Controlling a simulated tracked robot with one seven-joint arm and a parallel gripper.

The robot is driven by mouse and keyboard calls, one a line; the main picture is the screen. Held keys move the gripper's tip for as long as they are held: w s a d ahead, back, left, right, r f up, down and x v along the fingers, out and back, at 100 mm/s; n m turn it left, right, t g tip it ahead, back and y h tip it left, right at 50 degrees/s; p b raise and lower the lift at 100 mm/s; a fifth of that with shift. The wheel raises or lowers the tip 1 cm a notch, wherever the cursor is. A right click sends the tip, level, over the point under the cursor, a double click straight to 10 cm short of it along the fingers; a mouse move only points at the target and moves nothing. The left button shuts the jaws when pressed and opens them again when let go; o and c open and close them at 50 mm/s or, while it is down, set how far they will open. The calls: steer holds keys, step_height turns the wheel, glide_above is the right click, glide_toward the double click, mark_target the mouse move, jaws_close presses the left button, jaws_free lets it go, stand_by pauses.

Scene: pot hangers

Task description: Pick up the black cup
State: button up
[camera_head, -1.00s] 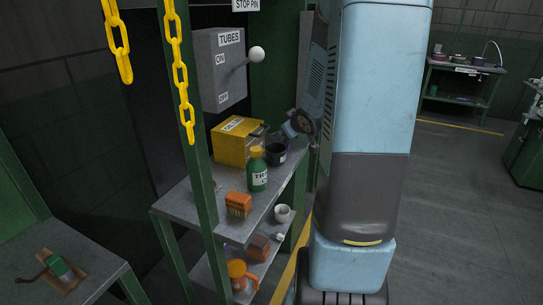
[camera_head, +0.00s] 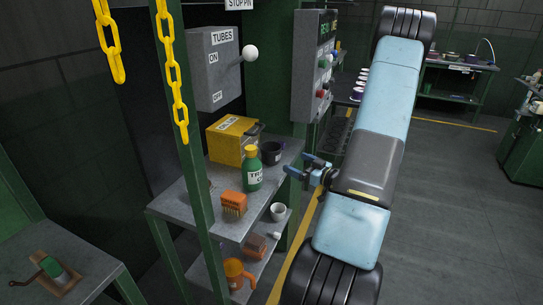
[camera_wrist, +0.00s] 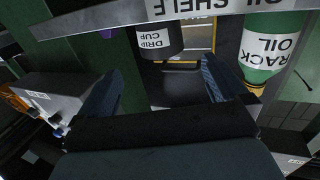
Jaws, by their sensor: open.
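The black cup (camera_head: 271,153) stands on the grey shelf beside a green bottle and a yellow box. In the wrist view, which is upside down, the cup (camera_wrist: 160,40) carries a "DRIP CUP" label and sits between the two fingers, beyond their tips. My gripper (camera_head: 302,164) is open and empty, to the right of the cup at the shelf's edge. Its blue fingers also show in the wrist view (camera_wrist: 162,68), apart from the cup.
The green "TRACK OIL" bottle (camera_head: 252,170) stands close to the cup. The yellow box (camera_head: 231,140) is behind. An orange brush (camera_head: 234,204) lies on the same shelf (camera_head: 186,193). A green post (camera_head: 197,160) and yellow chain (camera_head: 176,88) stand in front.

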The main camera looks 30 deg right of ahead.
mark_target(264, 148)
steer(key=x, duration=1.3)
steer(key=shift+w+a, duration=0.15)
steer(key=shift+w, duration=0.2)
steer(key=c, duration=0.7)
